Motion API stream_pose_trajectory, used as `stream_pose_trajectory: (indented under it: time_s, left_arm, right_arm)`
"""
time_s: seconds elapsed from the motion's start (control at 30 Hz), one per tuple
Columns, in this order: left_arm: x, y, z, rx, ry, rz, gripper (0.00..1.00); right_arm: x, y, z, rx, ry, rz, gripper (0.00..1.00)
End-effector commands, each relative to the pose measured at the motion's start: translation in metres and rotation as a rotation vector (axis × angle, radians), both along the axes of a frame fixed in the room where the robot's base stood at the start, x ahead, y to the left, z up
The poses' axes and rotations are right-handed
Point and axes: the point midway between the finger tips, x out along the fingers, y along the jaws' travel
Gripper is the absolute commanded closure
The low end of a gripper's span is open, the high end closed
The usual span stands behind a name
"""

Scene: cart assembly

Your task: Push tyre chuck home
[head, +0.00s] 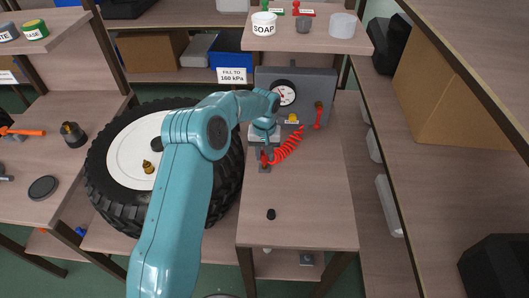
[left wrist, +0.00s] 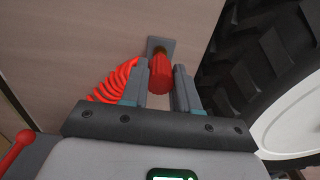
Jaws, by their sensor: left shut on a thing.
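My left gripper (head: 263,158) is over the bench at centre, just right of the tyre. The left wrist view shows its two fingers shut on the red tyre chuck (left wrist: 160,76). The chuck's brass end meets a small grey plate (left wrist: 161,46) on the bench; whether it is seated in it I cannot tell. A red coiled hose (head: 288,147) runs from the chuck toward the gauge panel. The tyre (head: 105,190) lies at the left, with a white wheel disc (head: 128,150) and a brass valve (head: 148,167). My arm hides part of the tyre. My right gripper is not in view.
A black cap (head: 271,214) lies on the bench front. The bench right of the hose is clear. Shelves hold a soap tub (head: 263,25) and boxes.

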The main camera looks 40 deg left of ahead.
Motion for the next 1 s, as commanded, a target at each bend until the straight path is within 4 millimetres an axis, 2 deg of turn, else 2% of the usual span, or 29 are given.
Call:
stream_pose_trajectory:
  time_s: [0.5, 0.83, 0.87, 0.9, 0.93, 1.0]
  left_arm:
    - [0.000, 0.000, -0.017, 0.000, 0.000, 0.000, 1.00]
    - [0.000, 0.000, -0.017, -0.001, 0.001, 0.000, 1.00]
    - [0.000, 0.000, -0.017, -0.001, 0.001, 0.000, 0.67]
    - [0.000, 0.000, -0.017, -0.001, 0.001, 0.000, 0.54]
    - [0.000, 0.000, -0.017, -0.001, 0.001, 0.000, 0.44]
    - [0.000, 0.000, -0.017, -0.001, 0.001, 0.000, 0.41]
  right_arm:
    - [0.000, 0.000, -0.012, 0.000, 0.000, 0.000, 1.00]
    - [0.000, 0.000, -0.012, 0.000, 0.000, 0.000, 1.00]
    - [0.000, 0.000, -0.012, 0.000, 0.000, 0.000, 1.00]
    - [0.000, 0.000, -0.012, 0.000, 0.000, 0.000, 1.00]
    - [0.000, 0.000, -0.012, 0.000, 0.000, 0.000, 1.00]
    - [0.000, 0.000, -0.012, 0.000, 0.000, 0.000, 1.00]
